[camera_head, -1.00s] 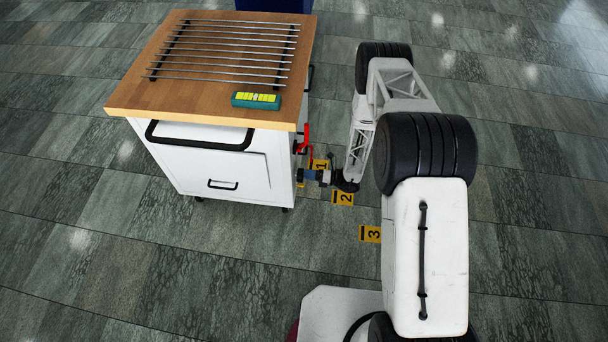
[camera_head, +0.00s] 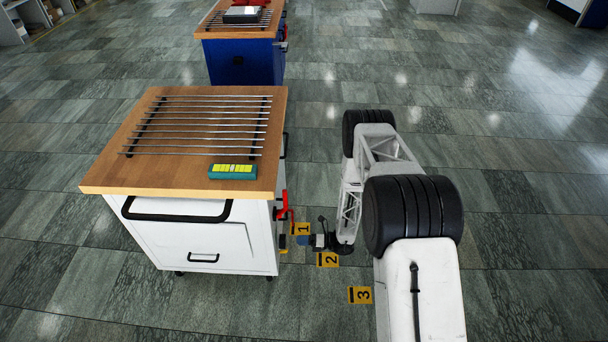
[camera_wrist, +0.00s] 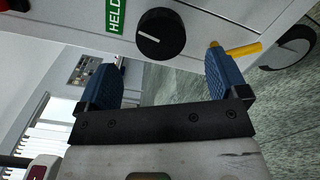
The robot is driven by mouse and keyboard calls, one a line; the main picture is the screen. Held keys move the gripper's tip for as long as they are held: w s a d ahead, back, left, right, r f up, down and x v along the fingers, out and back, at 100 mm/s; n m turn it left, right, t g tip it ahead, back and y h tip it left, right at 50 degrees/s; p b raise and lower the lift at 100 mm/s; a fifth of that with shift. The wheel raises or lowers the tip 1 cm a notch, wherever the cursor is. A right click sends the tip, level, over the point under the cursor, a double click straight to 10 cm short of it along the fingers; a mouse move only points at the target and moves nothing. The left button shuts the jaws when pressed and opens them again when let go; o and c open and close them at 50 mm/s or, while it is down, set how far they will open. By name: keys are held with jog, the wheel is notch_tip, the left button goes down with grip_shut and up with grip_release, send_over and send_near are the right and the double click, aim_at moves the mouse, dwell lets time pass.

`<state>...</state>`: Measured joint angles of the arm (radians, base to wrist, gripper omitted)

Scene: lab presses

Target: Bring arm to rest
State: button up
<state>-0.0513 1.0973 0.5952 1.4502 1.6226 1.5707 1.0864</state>
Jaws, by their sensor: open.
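My gripper (camera_head: 304,240) is low beside the right side of the white cart (camera_head: 190,245) in the head view. In the wrist view my gripper (camera_wrist: 163,58) is open, with two blue fingers apart and nothing between them. A black knob (camera_wrist: 162,34) on the white panel is ahead of the gap. A yellow lever (camera_wrist: 240,50) is by the tip of the right finger; I cannot tell whether they touch. A red handle (camera_head: 283,206) is on the cart's side, above the gripper.
The cart's wooden top (camera_head: 120,177) bears a rack of metal rods (camera_head: 200,125) and a green-and-yellow block (camera_head: 232,171). A blue cart (camera_head: 242,62) stands behind. Yellow numbered markers, such as 3 (camera_head: 360,295), lie on the floor. The floor at right is open.

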jog(key=w+d+r+n+g+h, duration=0.15)
jog(key=r+n, duration=0.25)
jog(key=r, duration=0.9)
jog(key=w+r+n+g+h, duration=0.25)
jog(key=r+n, duration=0.25)
jog(key=r, duration=0.8)
jog(key=s+d+r+n+h, duration=0.1)
jog(key=s+d+r+n, duration=0.1)
jog(key=r, duration=0.6)
jog(key=s+d+r+n+g+h, duration=0.1)
jog(key=s+r+n+h, duration=0.15)
jog(key=r, duration=0.55)
jog(key=s+d+r+n, duration=0.2)
jog(key=s+r+n, duration=0.1)
jog(key=r, duration=0.4)
jog(key=s+d+r+n+t+h, duration=0.1)
jog(key=s+d+r+n+h, duration=0.25)
jog(key=s+r, duration=0.5)
jog(key=s+d+r+n+t+h, duration=0.15)
jog(key=s+d+r+n, duration=0.35)
jog(key=r, duration=0.6)
jog(key=s+d+r+n+t+h, duration=0.2)
jog(key=s+d+r, duration=0.1)
jog(key=s, duration=0.7)
jog(key=s+d+r+n+t+h, duration=0.3)
jog(key=s+r, duration=0.3)
jog(key=s, duration=0.5)
jog(key=shift+s+d+h, duration=0.15)
jog(key=shift+d+h, duration=0.15)
jog(key=shift+h, duration=0.05)
